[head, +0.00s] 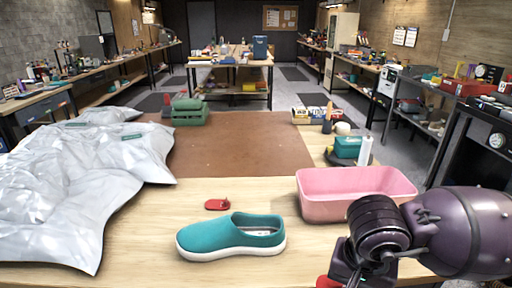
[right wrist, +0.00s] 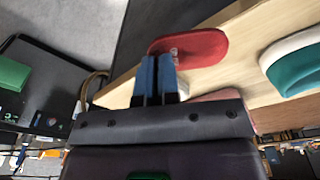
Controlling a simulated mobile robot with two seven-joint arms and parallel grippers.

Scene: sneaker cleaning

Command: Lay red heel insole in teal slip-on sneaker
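A teal slip-on sneaker (head: 232,237) with a white sole stands upright on the table, its opening up and toe to the left; part of it shows in the right wrist view (right wrist: 298,66). One red heel insole (head: 217,204) with a small tab lies flat behind the sneaker. Another red heel insole (right wrist: 195,47) is at the blue fingertips of my right gripper (right wrist: 159,62), which appear shut on its small tab. In the head view this insole (head: 327,282) shows only partly at the bottom edge, right of the sneaker. My left gripper is not in view.
A pink basin (head: 325,206) stands right of the sneaker, close to my right arm. A crumpled silvery sheet (head: 75,190) covers the table's left side. The table left of the sneaker's toe is bare.

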